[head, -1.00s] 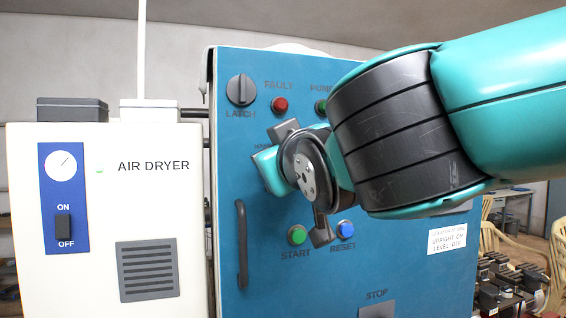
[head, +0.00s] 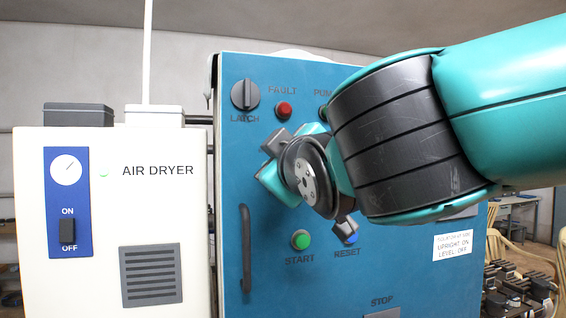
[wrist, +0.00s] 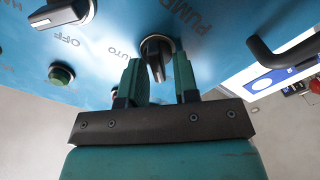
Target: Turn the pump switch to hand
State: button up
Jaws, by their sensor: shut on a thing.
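The pump switch (wrist: 155,58) is a dark rotary knob on the blue control panel (head: 400,278). In the wrist view the lettering PUMP stands beside it and AUTO lies on its left. My gripper (wrist: 158,78) has one finger on each side of this knob and is shut on it. The knob's handle runs roughly up and down between the fingers in the wrist view. In the head view my gripper (head: 305,183) and wrist cover the knob, so its pointing cannot be read there.
A latch knob (head: 244,94), a red fault lamp (head: 284,109), a green start button (head: 300,240) and a blue reset button (head: 352,239) surround my gripper. Another selector knob (wrist: 62,12) is close by. A door handle (head: 246,248) juts out left, beside the air dryer (head: 110,220).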

jog(key=o, duration=0.6)
jog(key=shift+b+v, duration=3.45)
jog(key=shift+v, duration=5.3)
jog(key=shift+r, duration=0.1)
